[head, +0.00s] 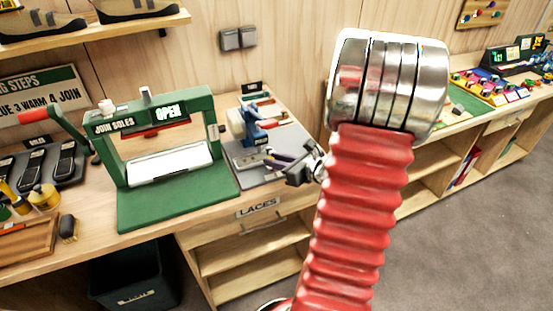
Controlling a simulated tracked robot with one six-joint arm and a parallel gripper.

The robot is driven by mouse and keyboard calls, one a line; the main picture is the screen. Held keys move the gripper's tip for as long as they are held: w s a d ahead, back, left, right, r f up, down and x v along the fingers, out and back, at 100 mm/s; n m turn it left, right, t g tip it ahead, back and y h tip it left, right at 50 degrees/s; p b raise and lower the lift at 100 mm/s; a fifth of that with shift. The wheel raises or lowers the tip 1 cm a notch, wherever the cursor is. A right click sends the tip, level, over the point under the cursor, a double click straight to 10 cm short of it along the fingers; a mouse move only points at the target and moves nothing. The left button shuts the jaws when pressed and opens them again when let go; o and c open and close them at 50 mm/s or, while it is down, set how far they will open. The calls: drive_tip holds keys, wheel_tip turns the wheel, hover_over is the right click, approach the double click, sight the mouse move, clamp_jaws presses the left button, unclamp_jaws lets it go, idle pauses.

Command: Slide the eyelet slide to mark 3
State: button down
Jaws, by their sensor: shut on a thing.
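My gripper (291,166) is at the right side of a blue bench device (262,114) on a grey base plate (247,168), above the drawer labelled LACES. It is shut on a small dark part at the front of this device, which I take to be the eyelet slide (279,155). The slide is small in view and partly covered by the fingers. Its marks and mark 3 cannot be read from here. My red arm sleeve and metal joint hide the bench just right of the gripper.
A green press (165,190) with an OPEN display and red lever stands to the left. Shelves with shoes (136,8) hang above. A bench with colourful parts (498,84) runs along the right.

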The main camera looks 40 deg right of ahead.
drive_tip(key=shift+a, duration=0.25)
drive_tip(key=shift+a, duration=0.1)
drive_tip(key=c, duration=1.6)
unclamp_jaws()
drive_tip(key=shift+c, duration=0.2)
drive_tip(key=shift+s+d+r, duration=0.25)
drive_tip(key=shift+s+r, duration=0.05)
drive_tip(key=shift+s, duration=0.35)
drive_tip(key=v, duration=1.2)
drive_tip(key=shift+a, duration=0.2)
drive_tip(key=shift+s, duration=0.1)
